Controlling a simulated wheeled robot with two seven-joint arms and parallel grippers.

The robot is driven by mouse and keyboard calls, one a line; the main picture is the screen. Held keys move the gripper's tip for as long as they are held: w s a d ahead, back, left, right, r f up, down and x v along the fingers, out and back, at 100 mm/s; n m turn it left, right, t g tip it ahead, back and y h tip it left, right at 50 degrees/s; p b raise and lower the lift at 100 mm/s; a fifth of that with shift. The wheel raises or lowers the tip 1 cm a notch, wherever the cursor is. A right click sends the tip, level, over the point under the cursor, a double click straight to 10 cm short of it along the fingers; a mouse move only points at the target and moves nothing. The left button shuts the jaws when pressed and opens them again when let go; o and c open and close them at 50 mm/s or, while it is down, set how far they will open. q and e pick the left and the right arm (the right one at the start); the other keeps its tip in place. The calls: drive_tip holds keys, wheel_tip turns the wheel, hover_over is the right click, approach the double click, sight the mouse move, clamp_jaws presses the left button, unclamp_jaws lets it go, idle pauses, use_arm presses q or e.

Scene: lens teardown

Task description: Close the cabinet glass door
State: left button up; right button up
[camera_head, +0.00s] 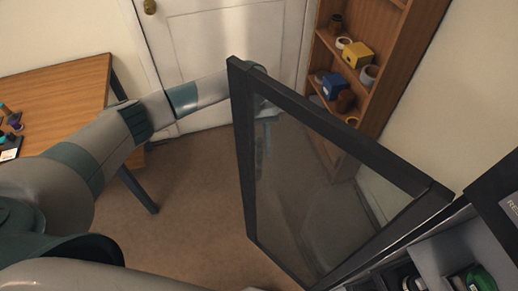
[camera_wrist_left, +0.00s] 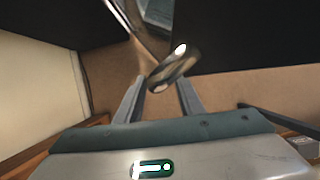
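The cabinet glass door (camera_head: 330,190) has a dark frame and stands swung open in the middle of the head view, with its hinge side toward the cabinet (camera_head: 440,255) at lower right. My left arm reaches behind the door's far upper corner. My left gripper (camera_head: 266,125) shows dimly through the glass. In the left wrist view its two fingers (camera_wrist_left: 161,88) are apart, with a shiny rounded bar (camera_wrist_left: 173,70), perhaps a door handle, just beyond or between the tips. I cannot tell whether they touch it. My right gripper is out of view.
A wooden shelf (camera_head: 388,50) with tape rolls and small boxes stands behind the door. A white door (camera_head: 210,45) is at the back, and a wooden table (camera_head: 50,70) at left. Brown floor (camera_head: 190,200) is open between the table and the glass door.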

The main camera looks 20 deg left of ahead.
use_arm(q)
drive_tip(key=shift+x, duration=0.85)
clamp_jaws()
drive_tip(key=shift+s, duration=0.1)
